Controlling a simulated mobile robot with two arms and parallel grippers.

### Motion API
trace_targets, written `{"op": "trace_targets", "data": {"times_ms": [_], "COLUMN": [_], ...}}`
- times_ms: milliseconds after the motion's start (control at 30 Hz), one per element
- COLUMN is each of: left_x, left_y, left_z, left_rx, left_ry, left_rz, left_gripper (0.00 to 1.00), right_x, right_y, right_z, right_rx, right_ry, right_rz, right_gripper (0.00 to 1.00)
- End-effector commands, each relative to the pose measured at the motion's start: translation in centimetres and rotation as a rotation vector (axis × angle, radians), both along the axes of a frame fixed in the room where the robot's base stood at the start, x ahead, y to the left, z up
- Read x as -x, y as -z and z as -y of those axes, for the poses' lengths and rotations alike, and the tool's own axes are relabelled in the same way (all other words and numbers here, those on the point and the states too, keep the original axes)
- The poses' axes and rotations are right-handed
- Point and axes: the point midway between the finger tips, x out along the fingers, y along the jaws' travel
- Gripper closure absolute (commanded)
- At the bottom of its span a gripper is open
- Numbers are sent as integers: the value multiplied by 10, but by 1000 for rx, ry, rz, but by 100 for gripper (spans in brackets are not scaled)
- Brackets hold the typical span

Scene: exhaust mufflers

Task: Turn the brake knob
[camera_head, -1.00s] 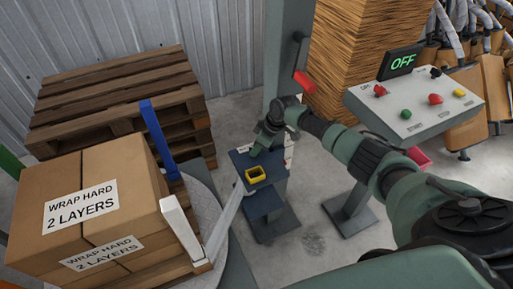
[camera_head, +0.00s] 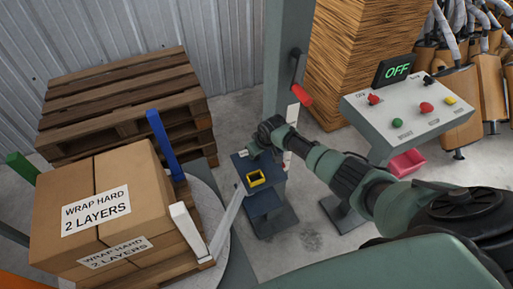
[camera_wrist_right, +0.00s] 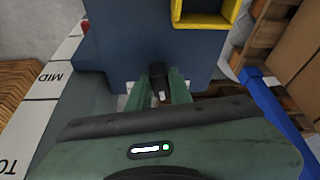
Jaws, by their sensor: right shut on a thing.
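A black knob (camera_wrist_right: 158,76) with a pale mark stands out from the dark blue housing, in the right wrist view. My right gripper (camera_wrist_right: 160,98) is shut on it, with one green finger on each side. In the head view the right hand (camera_head: 260,146) is at the top of the blue carriage (camera_head: 241,163) beside the mast. The knob is hidden there by the hand. My left gripper is not in view.
A yellow-rimmed box (camera_head: 256,178) is on the carriage's front.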

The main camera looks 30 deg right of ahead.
Motion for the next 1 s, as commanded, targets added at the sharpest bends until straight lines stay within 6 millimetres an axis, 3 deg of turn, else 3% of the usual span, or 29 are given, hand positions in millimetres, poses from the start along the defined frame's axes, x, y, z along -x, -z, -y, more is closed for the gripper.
{"op": "trace_targets", "data": {"times_ms": [100, 400, 1000], "left_x": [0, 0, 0], "left_y": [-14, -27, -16], "left_z": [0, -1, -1], "left_rx": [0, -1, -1], "left_ry": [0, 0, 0], "left_rz": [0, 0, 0], "left_gripper": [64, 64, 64], "right_x": [1, 0, -2], "right_y": [-3, -1, 2], "right_z": [-3, -5, -6], "right_rx": [-2, -2, -1], "right_ry": [110, 394, 870], "right_rz": [-2, -2, -2], "right_gripper": [100, 100, 100]}}
